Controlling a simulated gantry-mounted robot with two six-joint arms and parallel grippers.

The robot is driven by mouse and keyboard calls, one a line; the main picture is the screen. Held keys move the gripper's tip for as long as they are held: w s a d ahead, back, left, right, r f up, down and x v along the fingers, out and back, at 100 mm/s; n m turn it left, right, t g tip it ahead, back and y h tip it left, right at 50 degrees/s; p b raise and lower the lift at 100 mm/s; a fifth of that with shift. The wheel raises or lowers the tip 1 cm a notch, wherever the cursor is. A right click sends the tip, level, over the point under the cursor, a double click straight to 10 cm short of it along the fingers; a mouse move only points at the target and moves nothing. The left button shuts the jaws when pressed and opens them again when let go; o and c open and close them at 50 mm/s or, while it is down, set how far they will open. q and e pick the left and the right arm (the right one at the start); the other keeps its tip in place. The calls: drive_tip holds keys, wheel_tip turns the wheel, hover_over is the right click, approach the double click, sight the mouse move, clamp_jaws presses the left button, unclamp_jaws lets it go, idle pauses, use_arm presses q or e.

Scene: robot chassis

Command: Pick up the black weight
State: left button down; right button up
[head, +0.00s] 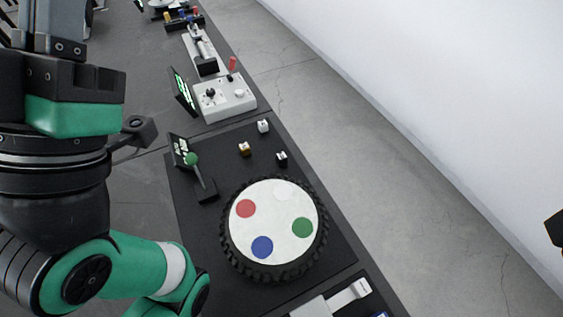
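A small black block (282,157) with a light top or marking, which looks like the black weight, sits on the dark panel just above the wheel. A brown block (244,149) and a white block (263,126) of similar size sit near it. My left arm fills the left side of the head view and its green links run down to the bottom edge. I cannot make out its gripper. My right gripper is not seen; only a dark piece I cannot identify shows at the right edge. Nothing touches the black block.
A tyre-rimmed white disc (273,222) with coloured spots lies in front of the blocks. A green-knobbed lever (203,183) stands left of them. A grey control box (224,98) with a red-topped stick is behind. Bare floor lies to the right.

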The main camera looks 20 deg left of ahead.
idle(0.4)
use_arm(q)
drive_tip(key=shift+c, duration=2.2)
unclamp_jaws()
